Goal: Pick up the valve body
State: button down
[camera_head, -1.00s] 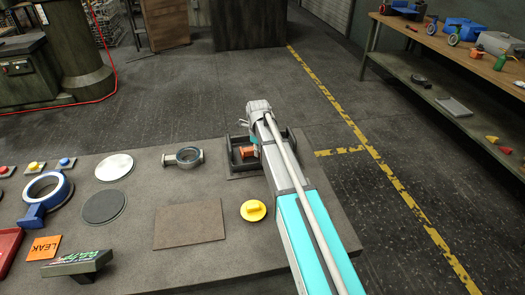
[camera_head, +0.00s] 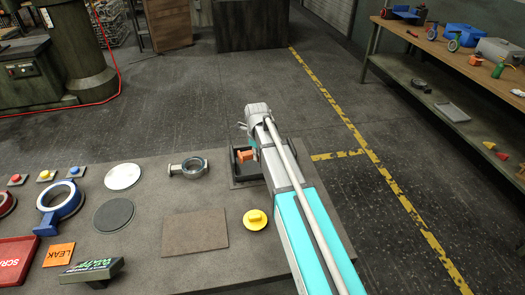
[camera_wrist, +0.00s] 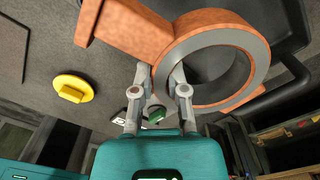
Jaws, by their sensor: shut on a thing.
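The valve body (camera_wrist: 125,30) is copper-orange, a ring with a grey face and a thick neck. It fills the top of the wrist view. My gripper (camera_wrist: 160,78) is shut on the ring's wall, one finger on each side of it. In the head view only a small orange part of the valve body (camera_head: 246,155) shows beside my arm, over the black tray (camera_head: 235,182). My arm hides the rest of it and my fingertips there. In the wrist view the dark tray (camera_wrist: 288,25) lies behind the ring.
On the bench are a yellow knobbed disc (camera_head: 255,218), a grey ring part (camera_head: 190,167), a brown mat (camera_head: 193,229), a blue ring part (camera_head: 60,203) and a LEAK card (camera_head: 59,255). A side workbench (camera_head: 460,65) stands at the right.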

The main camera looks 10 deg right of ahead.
jog(key=s+a+r+p, duration=0.4)
jog(key=s+r, duration=0.1)
jog(key=s, duration=0.4)
jog(key=shift+r+p, duration=0.2)
jog(key=shift+p, duration=0.1)
jog(key=shift+s+a, duration=0.1)
dwell(0.4)
